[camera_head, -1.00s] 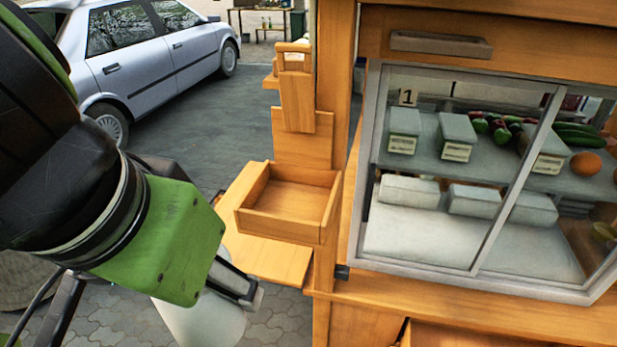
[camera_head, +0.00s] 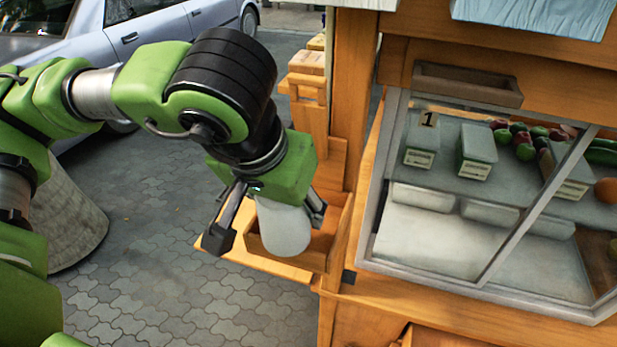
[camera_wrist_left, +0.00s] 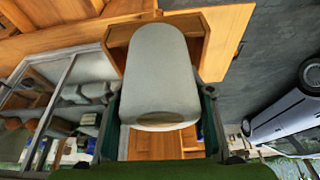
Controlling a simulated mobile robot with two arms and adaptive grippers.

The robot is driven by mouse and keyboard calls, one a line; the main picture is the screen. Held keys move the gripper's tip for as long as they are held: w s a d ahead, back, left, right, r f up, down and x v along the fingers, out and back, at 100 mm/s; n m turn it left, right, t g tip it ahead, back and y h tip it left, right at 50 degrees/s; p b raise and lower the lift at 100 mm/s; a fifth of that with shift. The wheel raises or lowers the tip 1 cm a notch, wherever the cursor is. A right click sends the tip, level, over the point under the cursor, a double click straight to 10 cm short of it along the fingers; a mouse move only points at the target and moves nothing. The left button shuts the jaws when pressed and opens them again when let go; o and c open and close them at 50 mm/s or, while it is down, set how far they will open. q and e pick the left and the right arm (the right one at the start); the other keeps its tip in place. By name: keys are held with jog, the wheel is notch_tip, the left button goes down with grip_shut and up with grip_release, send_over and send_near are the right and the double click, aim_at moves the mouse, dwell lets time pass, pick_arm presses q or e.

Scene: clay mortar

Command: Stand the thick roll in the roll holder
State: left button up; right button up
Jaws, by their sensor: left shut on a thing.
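The thick roll (camera_head: 283,230) is a plain white cylinder hanging below the green palm of my left gripper (camera_head: 268,228). My left gripper is shut on it, with a dark finger on either side. The roll is close to upright in the head view, and its lower end overlaps the open wooden box that is the roll holder (camera_head: 335,240). I cannot tell whether it touches the box floor. In the left wrist view the roll (camera_wrist_left: 160,75) fills the middle between the fingers, with the box's walls (camera_wrist_left: 118,38) around its far end. My right gripper is out of view.
A wooden post (camera_head: 350,110) and the glass display case (camera_head: 480,190) of the stall stand close to the right of the box. A flat wooden shelf (camera_head: 262,264) extends under the box. Paved ground (camera_head: 150,250) lies open to the left, with a silver car (camera_head: 150,30) behind.

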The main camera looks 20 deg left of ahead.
pick_arm(q)
jog(key=w, duration=0.2)
jog(key=w+p, duration=0.1)
jog(key=w, duration=0.2)
jog(key=shift+w+d, duration=0.3)
jog(key=shift+w, duration=0.1)
notch_tip(320, 180, down, 3)
jog(key=shift+r, duration=0.1)
jog(key=shift+f, duration=0.4)
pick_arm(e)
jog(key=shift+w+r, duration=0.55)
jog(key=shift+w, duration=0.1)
pick_arm(q)
jog(key=shift+f+b, duration=0.35)
jog(key=shift+b, duration=0.5)
jog(key=o, duration=1.3)
jog(key=shift+o, duration=0.2)
jog(key=shift+r, duration=0.1)
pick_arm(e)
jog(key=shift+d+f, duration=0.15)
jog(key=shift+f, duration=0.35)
